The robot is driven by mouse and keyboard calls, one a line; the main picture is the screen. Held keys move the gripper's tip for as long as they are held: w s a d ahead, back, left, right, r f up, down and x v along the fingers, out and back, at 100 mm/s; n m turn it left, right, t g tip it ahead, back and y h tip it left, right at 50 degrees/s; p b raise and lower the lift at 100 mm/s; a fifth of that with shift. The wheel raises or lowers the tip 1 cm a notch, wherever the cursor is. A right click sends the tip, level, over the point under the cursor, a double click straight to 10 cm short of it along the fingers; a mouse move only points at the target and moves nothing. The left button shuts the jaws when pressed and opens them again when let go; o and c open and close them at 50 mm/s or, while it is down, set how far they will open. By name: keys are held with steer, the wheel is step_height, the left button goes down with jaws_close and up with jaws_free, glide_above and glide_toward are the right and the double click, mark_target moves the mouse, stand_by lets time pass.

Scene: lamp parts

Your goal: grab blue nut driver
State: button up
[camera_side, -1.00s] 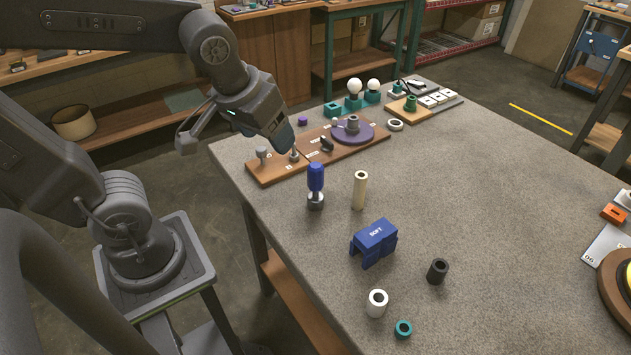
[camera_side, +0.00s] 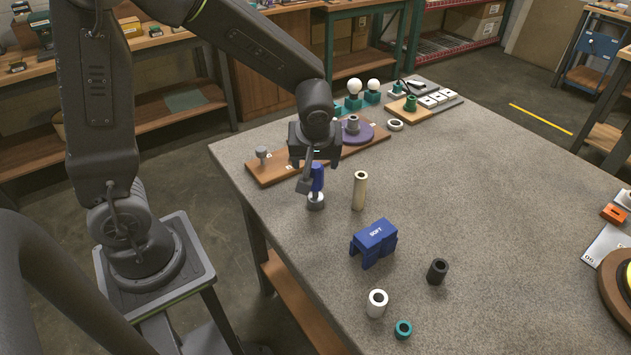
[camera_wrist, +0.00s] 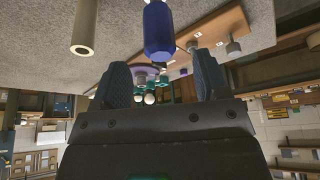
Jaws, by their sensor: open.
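The blue nut driver (camera_side: 317,179) stands upright on the table with its blue handle up and its grey end in a round base (camera_side: 316,202). My gripper (camera_side: 318,170) is over and around its upper part in the side view, and one finger hides part of the handle. In the wrist view the blue handle (camera_wrist: 158,30) lies beyond and between the two fingertips of my gripper (camera_wrist: 160,75). The fingers are apart with nothing between them there. I cannot tell whether a finger touches the handle.
A cream tube (camera_side: 360,190) stands close to the right of the driver. A blue block marked SOFT (camera_side: 374,240) is nearer the front. A wooden board (camera_side: 268,172) with parts lies behind. The table's middle right is clear.

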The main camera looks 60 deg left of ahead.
mark_target(315, 165)
steer(key=shift+x, duration=3.25)
steer(key=shift+w+a, duration=0.1)
steer(key=c, duration=1)
steer(key=shift+c, duration=0.3)
steer(key=shift+r, duration=0.2)
